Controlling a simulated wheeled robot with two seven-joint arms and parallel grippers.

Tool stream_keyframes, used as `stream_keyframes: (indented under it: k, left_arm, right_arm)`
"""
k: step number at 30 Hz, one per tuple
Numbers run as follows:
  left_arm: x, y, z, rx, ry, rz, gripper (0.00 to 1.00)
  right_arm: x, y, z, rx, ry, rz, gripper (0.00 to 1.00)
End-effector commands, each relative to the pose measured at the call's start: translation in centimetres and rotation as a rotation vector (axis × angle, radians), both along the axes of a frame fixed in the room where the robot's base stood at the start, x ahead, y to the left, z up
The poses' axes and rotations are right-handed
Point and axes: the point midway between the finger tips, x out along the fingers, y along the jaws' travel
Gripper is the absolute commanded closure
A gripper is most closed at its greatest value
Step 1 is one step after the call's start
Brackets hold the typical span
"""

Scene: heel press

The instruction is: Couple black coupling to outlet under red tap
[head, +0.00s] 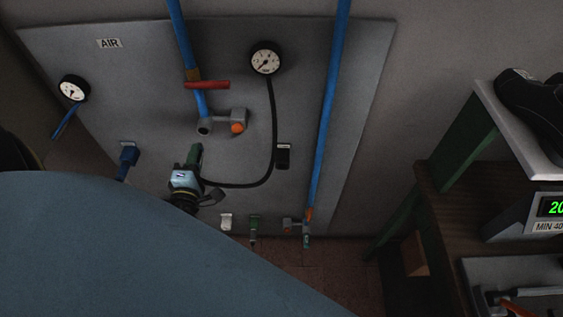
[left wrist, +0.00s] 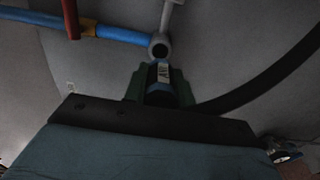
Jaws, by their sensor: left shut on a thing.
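The red tap (head: 207,85) sits on a blue pipe on the grey panel; it also shows in the left wrist view (left wrist: 70,18). The outlet (head: 205,127) is a round open end below the tap and also shows in the left wrist view (left wrist: 160,47). My left gripper (head: 194,155), with green fingers, is shut on the black coupling (left wrist: 162,76), which has a pale label and blue at its front. The coupling points toward the outlet. In the head view the gripper is below the outlet, with a visible gap. Fingers mostly hide the coupling there. My right gripper is not in view.
A black hose (head: 274,130) loops from beneath a gauge (head: 265,58) to my left gripper. An orange-ended fitting (head: 238,122) is right of the outlet. Blue (head: 129,156) and green (head: 253,226) couplings hang on the panel. A bench with a scale (head: 530,215) stands at right.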

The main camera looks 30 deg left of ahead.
Motion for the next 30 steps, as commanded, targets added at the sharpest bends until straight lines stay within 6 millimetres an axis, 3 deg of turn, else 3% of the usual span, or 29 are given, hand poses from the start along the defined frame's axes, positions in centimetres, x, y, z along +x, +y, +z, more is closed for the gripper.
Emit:
stream_keyframes:
  k: [30]
  left_arm:
    - [2.7,1.7,0.0,0.0,0.0,0.0,1.0]
  right_arm:
    - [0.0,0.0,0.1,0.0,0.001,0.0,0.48]
